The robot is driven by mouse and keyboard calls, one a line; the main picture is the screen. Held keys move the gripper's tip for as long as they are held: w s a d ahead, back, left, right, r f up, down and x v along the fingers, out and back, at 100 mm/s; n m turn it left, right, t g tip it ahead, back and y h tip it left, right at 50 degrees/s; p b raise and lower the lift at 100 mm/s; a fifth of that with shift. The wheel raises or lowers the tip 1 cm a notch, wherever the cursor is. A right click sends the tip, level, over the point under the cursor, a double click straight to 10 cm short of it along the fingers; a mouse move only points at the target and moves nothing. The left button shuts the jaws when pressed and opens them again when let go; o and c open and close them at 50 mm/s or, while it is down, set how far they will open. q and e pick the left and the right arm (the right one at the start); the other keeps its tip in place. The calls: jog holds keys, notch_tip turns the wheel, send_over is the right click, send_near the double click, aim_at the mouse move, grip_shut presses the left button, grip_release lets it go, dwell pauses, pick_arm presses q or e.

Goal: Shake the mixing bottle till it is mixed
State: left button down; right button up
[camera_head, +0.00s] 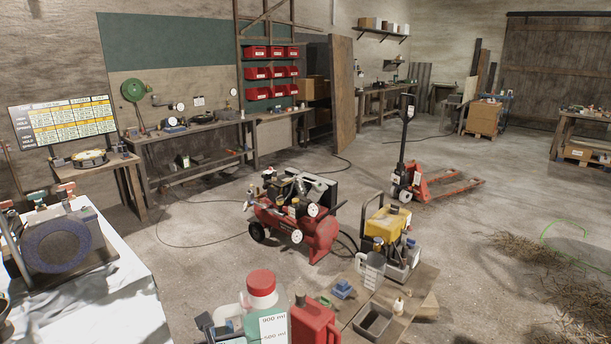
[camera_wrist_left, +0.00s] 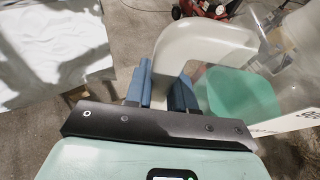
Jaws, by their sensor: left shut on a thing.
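The mixing bottle (camera_head: 262,302) shows at the bottom of the head view. It is clear-walled with a red cap, pale green contents and a white measuring label. It looks roughly upright; its base is out of frame. My left gripper (camera_head: 212,328) is at its left side, partly cut off by the lower edge. In the left wrist view the blue fingers of my left gripper (camera_wrist_left: 162,92) are shut on the bottle's cream handle (camera_wrist_left: 205,45). Green contents of the bottle (camera_wrist_left: 245,98) show through the clear wall beside the handle. My right gripper is in neither view.
A red can (camera_head: 315,325) stands close to the right of the bottle. A wooden table (camera_head: 415,310) with a grey tray (camera_head: 373,320) and small items lies further right. A red compressor (camera_head: 300,225) stands on the floor beyond. A white-covered table (camera_head: 120,300) is at the left.

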pick_arm(q)
jog(key=shift+s, duration=0.1)
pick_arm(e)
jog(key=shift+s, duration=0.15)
pick_arm(q)
jog(key=shift+f, duration=0.15)
notch_tip(320, 180, down, 12)
jog(key=b, duration=1.1)
jog(key=shift+r, duration=0.2)
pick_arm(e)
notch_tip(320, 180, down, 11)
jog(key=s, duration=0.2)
pick_arm(q)
jog(key=shift+f, duration=0.1)
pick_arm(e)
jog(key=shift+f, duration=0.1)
